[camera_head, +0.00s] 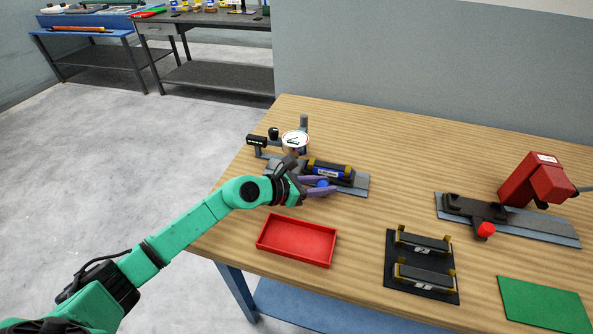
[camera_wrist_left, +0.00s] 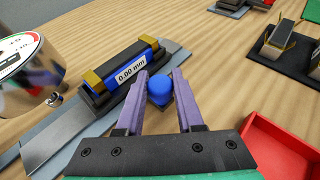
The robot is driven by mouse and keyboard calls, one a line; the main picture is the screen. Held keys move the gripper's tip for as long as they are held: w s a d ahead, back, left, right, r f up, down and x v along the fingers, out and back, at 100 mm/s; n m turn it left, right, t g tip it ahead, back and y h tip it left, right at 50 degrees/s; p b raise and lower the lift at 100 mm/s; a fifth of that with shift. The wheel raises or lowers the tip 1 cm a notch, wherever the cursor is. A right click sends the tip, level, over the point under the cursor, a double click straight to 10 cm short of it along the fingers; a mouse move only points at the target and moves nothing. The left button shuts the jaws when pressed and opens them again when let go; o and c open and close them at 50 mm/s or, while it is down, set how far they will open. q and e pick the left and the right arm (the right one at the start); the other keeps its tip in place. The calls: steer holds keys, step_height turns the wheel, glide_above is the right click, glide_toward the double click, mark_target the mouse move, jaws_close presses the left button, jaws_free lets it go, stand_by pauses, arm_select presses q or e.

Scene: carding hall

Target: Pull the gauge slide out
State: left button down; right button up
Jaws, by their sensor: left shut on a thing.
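The gauge fixture stands at the back left of the wooden table: a grey base plate (camera_head: 355,186), a round dial (camera_head: 295,141) and a dark slide block with a blue label (camera_head: 328,170) between brass-coloured ends. A round blue knob (camera_head: 322,184) sits on the block's near side and also shows in the left wrist view (camera_wrist_left: 160,88). My left gripper (camera_wrist_left: 161,92) has its purple fingers on either side of the knob, shut on it. My right gripper is not in view.
An open red tray (camera_head: 297,240) lies near the fixture. A black holder with two dark blocks (camera_head: 390,288), a green mat (camera_head: 545,305) and a red device on a grey plate (camera_head: 530,182) stand to the right. Bare table lies between the fixture and the holder.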

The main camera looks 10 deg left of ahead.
arm_select(q)
steer(key=d, duration=0.3)
steer(key=shift+s+r+p, duration=0.1)
steer(key=shift+p, duration=0.3)
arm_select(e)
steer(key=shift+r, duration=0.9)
arm_select(q)
steer(key=c, duration=0.5)
jaws_free()
steer(key=shift+c, duration=0.2)
steer(key=shift+d, duration=0.15)
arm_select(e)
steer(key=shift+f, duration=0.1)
